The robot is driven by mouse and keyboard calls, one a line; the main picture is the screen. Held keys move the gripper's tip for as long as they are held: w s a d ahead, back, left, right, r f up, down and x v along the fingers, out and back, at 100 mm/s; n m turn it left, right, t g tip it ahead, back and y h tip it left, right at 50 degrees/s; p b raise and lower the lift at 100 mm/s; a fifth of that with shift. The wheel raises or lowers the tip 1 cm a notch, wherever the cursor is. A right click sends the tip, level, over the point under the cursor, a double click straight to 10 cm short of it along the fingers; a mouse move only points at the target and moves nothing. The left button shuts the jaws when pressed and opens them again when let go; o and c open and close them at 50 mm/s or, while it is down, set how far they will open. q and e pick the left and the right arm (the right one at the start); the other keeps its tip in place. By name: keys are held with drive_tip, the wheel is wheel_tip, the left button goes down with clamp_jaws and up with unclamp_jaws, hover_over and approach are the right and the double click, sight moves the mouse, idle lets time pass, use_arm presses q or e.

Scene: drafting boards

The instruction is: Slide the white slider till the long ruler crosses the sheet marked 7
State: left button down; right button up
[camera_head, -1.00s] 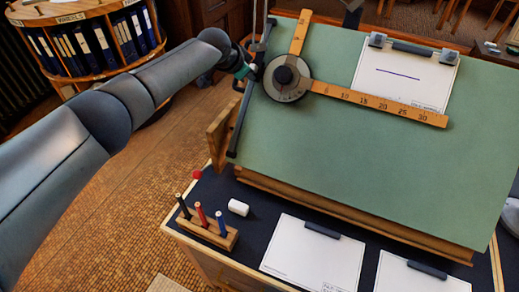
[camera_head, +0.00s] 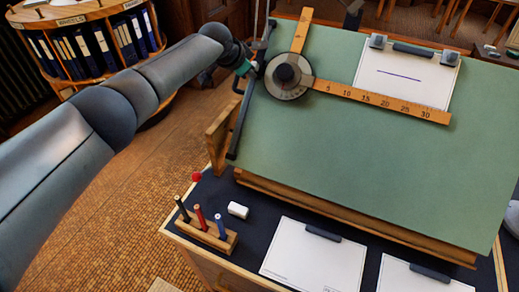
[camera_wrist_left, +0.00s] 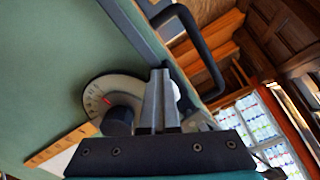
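The long ruler (camera_head: 385,101), wooden with numbers, reaches right from the round drafting head (camera_head: 288,76) over the green board (camera_head: 370,165). A white sheet (camera_head: 400,78) with a dark line is clipped at the board's upper right; the ruler lies along its lower edge. I cannot read a 7 on any sheet. My left gripper (camera_head: 256,69) is at the dark rail on the board's left edge, beside the head. In the left wrist view, its fingers (camera_wrist_left: 160,85) are close together, with a bit of the white slider (camera_wrist_left: 177,93) showing beside them, mostly hidden. My right gripper is not in view.
Below the board, the dark desk holds a wooden pen stand (camera_head: 206,232), a white eraser (camera_head: 237,210) and two clipped sheets, one being the left sheet (camera_head: 312,256). A round binder shelf (camera_head: 85,40) stands at the upper left. A handle (camera_wrist_left: 205,55) arches near the fingers.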

use_arm(q)
drive_tip(key=shift+w+d+r+b, duration=0.4)
drive_tip(key=shift+w+r+b, duration=0.4)
drive_tip(key=shift+b, duration=0.25)
idle(0.8)
drive_tip(key=shift+s, duration=0.1)
drive_tip(key=shift+s+a+f+p, duration=0.2)
drive_tip(key=shift+s+f+p, duration=0.3)
drive_tip(key=shift+p, duration=0.65)
drive_tip(key=p+v, duration=0.6)
drive_tip(key=p, duration=0.8)
drive_tip(key=shift+s+a+r, duration=0.15)
drive_tip(key=shift+a+r, duration=0.05)
drive_tip(key=shift+r, duration=0.1)
